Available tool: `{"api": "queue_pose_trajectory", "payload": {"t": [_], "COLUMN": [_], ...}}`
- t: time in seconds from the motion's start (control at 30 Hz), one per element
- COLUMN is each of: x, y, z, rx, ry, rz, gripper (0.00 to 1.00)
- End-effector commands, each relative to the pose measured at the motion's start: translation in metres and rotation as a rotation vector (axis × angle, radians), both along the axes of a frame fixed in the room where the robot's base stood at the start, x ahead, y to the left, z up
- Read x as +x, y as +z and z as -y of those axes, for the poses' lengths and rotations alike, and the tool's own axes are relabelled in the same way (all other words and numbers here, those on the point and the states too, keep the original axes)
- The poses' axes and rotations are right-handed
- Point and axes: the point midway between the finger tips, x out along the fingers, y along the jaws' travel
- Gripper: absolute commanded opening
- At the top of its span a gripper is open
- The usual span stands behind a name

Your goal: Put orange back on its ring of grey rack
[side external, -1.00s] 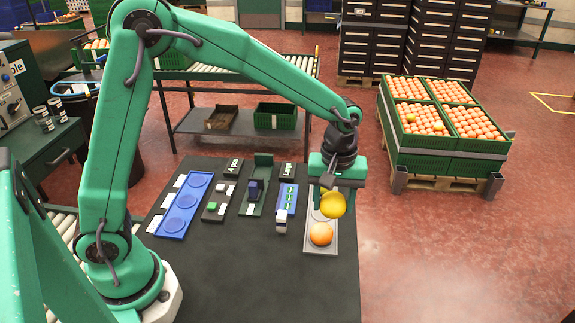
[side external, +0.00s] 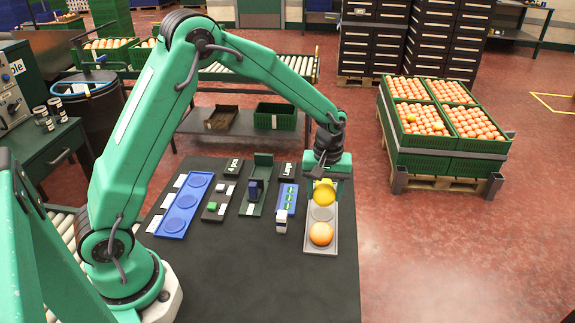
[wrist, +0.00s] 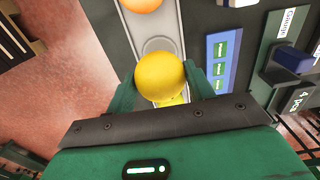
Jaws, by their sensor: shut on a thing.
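My gripper (side external: 325,180) is shut on a yellow fruit (side external: 324,193), held over or at the far end of the grey rack (side external: 334,246). The wrist view shows the yellow fruit (wrist: 160,76) between the two green fingers. I cannot tell whether it touches the rack. An orange fruit (side external: 321,234) sits on the rack's near ring; it also shows at the top of the wrist view (wrist: 140,4). The middle ring (side external: 322,213) is empty. The far ring is hidden by the fruit and gripper.
Left of the rack on the dark table (side external: 260,285) are a small blue tray (side external: 287,197), a dark green holder (side external: 263,170), a black tray (side external: 218,202) and a blue three-ring tray (side external: 181,206). The table's front is clear. Crates of fruit (side external: 440,160) stand off to the right.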

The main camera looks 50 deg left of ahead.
Motion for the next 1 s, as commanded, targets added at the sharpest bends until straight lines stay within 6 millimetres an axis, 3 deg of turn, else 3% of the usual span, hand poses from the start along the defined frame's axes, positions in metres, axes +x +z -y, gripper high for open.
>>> {"api": "queue_pose_trajectory", "payload": {"t": [0.4, 0.87, 0.9, 1.0], "x": [-0.001, -0.001, -0.001, -0.001], "y": [-0.038, -0.043, -0.042, -0.042], "z": [0.0, 0.0, 0.0, 0.0], "rx": [0.0, 0.0, 0.0, 0.0], "ry": [0.0, 0.0, 0.0, 0.0], "rz": [-0.001, -0.001, -0.001, -0.001], "gripper": [0.25, 0.25, 0.61, 0.75]}}
